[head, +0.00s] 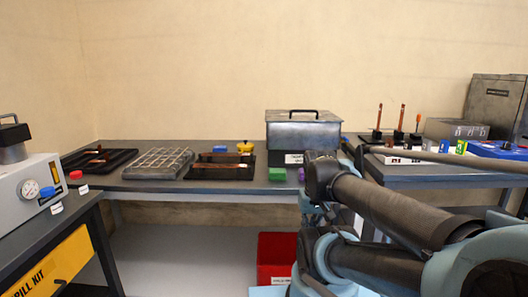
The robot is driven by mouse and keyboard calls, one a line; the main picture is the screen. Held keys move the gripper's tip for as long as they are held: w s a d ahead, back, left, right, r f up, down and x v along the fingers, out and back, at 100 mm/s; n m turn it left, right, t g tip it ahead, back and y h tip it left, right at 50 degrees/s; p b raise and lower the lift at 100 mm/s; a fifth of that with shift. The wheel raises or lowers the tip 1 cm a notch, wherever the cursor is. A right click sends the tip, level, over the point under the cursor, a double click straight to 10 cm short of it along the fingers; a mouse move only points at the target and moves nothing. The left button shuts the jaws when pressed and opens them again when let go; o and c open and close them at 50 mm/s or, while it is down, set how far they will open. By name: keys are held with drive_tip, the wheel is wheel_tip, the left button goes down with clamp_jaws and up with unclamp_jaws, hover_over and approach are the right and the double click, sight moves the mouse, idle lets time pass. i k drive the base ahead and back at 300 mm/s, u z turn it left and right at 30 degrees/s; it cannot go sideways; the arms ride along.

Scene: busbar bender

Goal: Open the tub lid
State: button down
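The tub (303,137) is a grey metal box with a white label on its front, standing at the right end of the middle bench. Its flat lid (280,117) lies shut on top and carries a black bar handle (303,112). My dark and light-blue arm reaches in from the lower right, and its foremost part is in front of the tub's lower right side. No part of the arm appears to touch the lid or handle. My gripper's fingers cannot be made out among the folded arm links.
The bench (150,187) holds black trays, a wire grid (158,163) and a green block (277,174). A red bin (276,258) stands below. A side table at right holds upright copper bars and a blue device (497,149). A gauge unit (25,191) stands at left. The wall above the tub is clear.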

sight(295, 116)
drive_tip(key=u, duration=0.45)
drive_tip(key=k, duration=1.15)
drive_tip(key=u, duration=1.05)
drive_tip(key=i, duration=1)
drive_tip(key=z, duration=0.6)
drive_tip(key=i, duration=0.85)
drive_tip(key=z, duration=0.6)
